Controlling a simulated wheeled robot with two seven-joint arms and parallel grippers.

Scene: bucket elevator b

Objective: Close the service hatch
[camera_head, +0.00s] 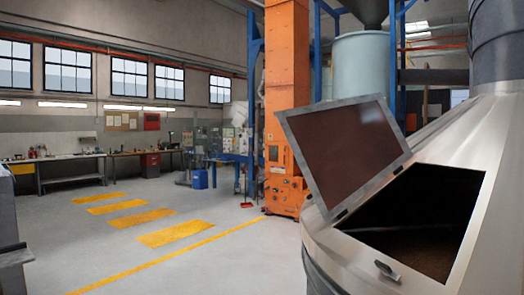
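The service hatch lid (345,150) stands open at the right of the head view. It is a flat panel with a grey metal rim and a brown inner face, tilted up along the left edge of the opening. The dark opening (425,215) is uncovered in the sloped metal housing (490,225), with brown material low inside. A small latch or handle (387,271) sits on the housing just below the opening. Neither of my grippers is in view.
An orange elevator column (286,100) stands behind the lid, with blue posts and a pale tank (361,68) nearby. The grey floor (110,250) with yellow markings is clear at the left. Workbenches (70,170) line the far wall.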

